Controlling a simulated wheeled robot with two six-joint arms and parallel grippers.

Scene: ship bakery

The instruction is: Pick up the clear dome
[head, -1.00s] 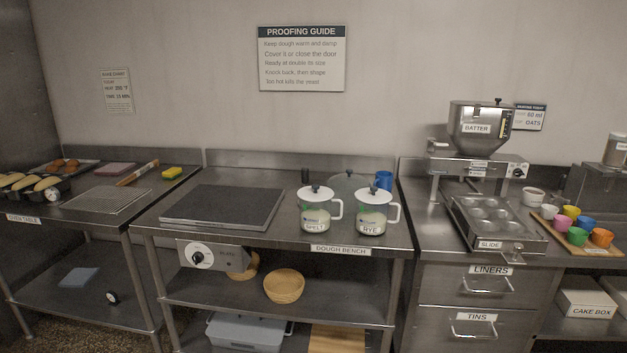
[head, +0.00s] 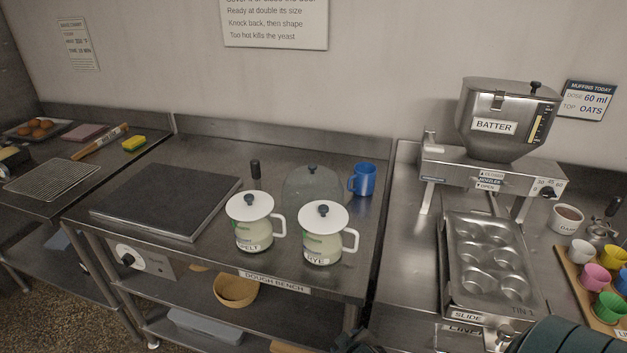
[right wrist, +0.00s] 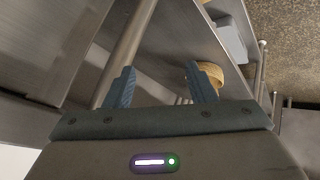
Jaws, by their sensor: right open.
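The clear dome (head: 312,182) stands on the dough bench (head: 340,270) in the head view. It is see-through with a small dark knob on top. Two white-lidded jugs stand in front of it, the SPELT jug (head: 250,225) and the RYE jug (head: 322,235), and hide its lower part. My right gripper (right wrist: 160,88) is open and empty in the right wrist view, in front of the bench's lower shelf and away from the dome. Part of my right arm shows at the bottom right of the head view. My left gripper is not in view.
A blue mug (head: 364,180) stands right of the dome, and a small dark cylinder (head: 255,169) stands left of it. A dark flat slab (head: 165,200) covers the bench's left. The batter dispenser (head: 505,120) and muffin tin (head: 490,262) are on the right counter.

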